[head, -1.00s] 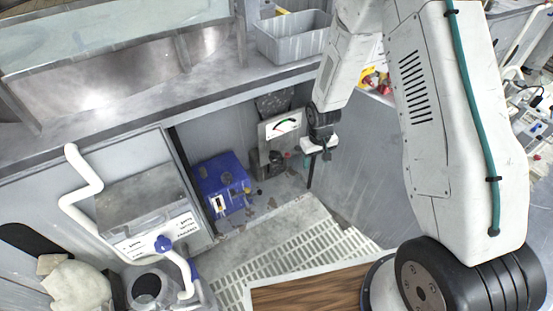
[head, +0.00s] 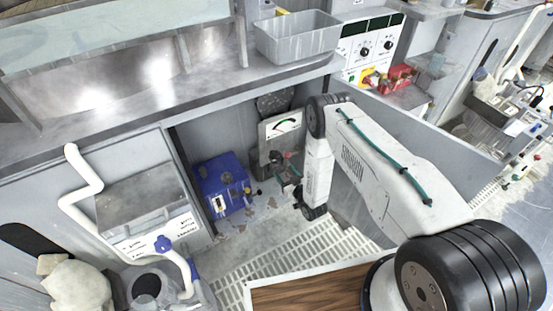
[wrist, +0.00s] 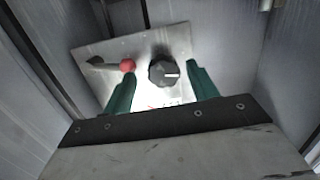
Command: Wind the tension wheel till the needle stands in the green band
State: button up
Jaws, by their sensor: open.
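The dial gauge (head: 283,124) is on an upright panel inside the open bay, with a green band on its white face. Its needle is too small to read. In the wrist view, a dark round wheel (wrist: 162,72) with a white mark sits on the metal plate (wrist: 110,52). A lever with a red ball (wrist: 127,65) is left of it. My gripper (wrist: 157,82) is open, its green fingers on either side of the wheel and apart from it. In the head view my gripper (head: 288,172) is small and partly hidden, low in front of the panel.
A blue box (head: 222,186) stands left of the panel on the bay floor. Bay walls close in on both sides in the wrist view. A grey tray (head: 297,38) sits on the bench above. A slatted grate (head: 270,246) lies in front.

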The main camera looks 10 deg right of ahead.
aim_at(277, 160)
jog(key=shift+t, duration=0.6)
jog(key=w, duration=0.2)
jog(key=w+a+r, duration=0.1)
jog(key=w, duration=0.2)
jog(key=w+a+r, duration=0.1)
jog(key=w, duration=0.1)
jog(key=shift+w+a+r, duration=0.1)
jog(key=shift+w+a, duration=0.1)
jog(key=shift+w, duration=0.05)
jog(key=c, duration=0.7)
